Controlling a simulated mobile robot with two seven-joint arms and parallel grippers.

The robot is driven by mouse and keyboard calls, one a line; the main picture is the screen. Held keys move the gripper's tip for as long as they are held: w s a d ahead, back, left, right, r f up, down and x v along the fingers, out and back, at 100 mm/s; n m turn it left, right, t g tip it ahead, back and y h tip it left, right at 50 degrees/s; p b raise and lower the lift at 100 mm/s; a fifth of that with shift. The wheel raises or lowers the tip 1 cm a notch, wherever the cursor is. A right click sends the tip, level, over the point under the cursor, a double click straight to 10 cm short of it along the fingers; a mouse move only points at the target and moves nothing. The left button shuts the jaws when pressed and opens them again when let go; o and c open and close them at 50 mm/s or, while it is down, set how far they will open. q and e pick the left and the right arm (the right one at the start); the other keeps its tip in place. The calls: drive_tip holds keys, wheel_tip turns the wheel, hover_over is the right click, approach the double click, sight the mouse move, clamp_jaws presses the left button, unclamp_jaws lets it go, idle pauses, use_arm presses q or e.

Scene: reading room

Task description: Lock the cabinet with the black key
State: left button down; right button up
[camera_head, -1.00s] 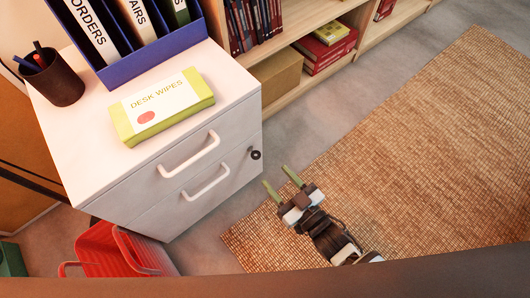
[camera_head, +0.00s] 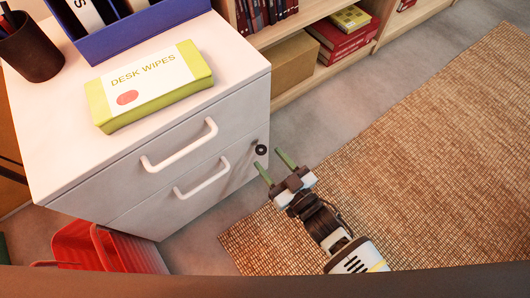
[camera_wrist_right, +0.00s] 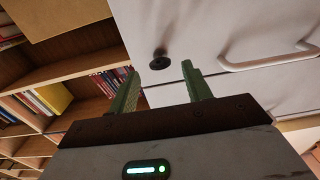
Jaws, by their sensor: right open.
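The white cabinet (camera_head: 150,215) stands at the left in the head view, with two drawer handles on its front. The black key (camera_head: 261,150) shows as a small dark round piece with a hole at the right edge of the front, at the lock. It also shows in the right wrist view (camera_wrist_right: 158,60), standing out from the white front. My right gripper (camera_head: 268,159) is open with its green fingers pointing at the key. In the right wrist view the key appears between and beyond the fingertips (camera_wrist_right: 160,68), with nothing held. My left gripper is out of view.
Desk wipes (camera_head: 150,85), a blue file holder (camera_head: 150,35) and a dark pen cup (camera_head: 32,50) stand on the cabinet. A red crate (camera_head: 105,250) is below left. A wooden bookshelf (camera_head: 290,92) is behind. A woven rug (camera_head: 430,150) covers the floor at right.

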sight(264, 154)
drive_tip(key=shift+b+x, duration=0.5)
drive_tip(key=shift+x, duration=1.1)
drive_tip(key=c, duration=1)
